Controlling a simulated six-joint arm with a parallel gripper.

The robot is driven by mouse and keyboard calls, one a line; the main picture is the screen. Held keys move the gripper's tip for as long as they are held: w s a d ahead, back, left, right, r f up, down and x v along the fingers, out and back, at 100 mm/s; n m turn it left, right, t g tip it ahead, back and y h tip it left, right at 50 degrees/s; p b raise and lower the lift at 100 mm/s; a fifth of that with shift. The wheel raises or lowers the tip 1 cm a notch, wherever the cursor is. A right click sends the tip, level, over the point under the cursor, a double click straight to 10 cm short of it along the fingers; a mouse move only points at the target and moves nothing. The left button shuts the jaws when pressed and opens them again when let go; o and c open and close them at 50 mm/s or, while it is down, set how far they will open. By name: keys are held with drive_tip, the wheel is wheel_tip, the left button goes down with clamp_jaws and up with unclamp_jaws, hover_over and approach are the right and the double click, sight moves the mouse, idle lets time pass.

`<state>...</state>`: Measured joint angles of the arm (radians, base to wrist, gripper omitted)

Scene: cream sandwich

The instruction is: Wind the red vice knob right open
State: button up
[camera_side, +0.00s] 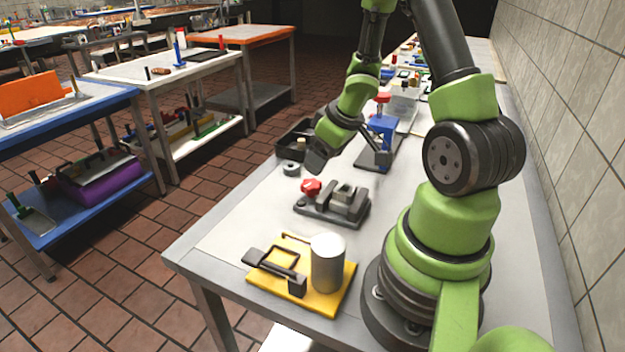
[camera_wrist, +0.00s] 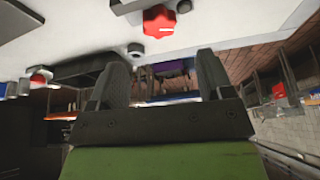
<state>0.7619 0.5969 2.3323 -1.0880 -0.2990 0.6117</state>
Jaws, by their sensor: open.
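The red vice knob (camera_side: 312,187) sits at the left end of a small grey vice (camera_side: 347,208) on the bench. In the wrist view the red knob (camera_wrist: 161,24) is near the top, with a white mark on its face, and part of the vice (camera_wrist: 126,5) shows above it. My gripper (camera_side: 318,158) hangs above and behind the knob, apart from it. In the wrist view my gripper (camera_wrist: 162,62) has its two dark fingers spread wide with nothing held between them. The jaw gap of the vice is hard to judge.
A yellow board (camera_side: 330,304) with a grey cylinder (camera_side: 328,262) and black clamp (camera_side: 275,270) stands in front. A grey ring (camera_side: 290,168) and black tray (camera_side: 293,140) lie behind the knob. A blue fixture (camera_side: 383,127) with another red knob (camera_side: 382,97) stands farther back. The bench left of the vice is clear.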

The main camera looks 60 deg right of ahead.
sight(311, 183)
drive_tip(key=shift+x, duration=3.9)
drive_tip(key=c, duration=0.9)
drive_tip(key=shift+d+n+y, duration=0.1)
drive_tip(key=shift+n+y, duration=0.7)
drive_tip(key=shift+n, duration=1.2)
drive_tip(key=o, duration=0.9)
drive_tip(key=shift+r, duration=0.1)
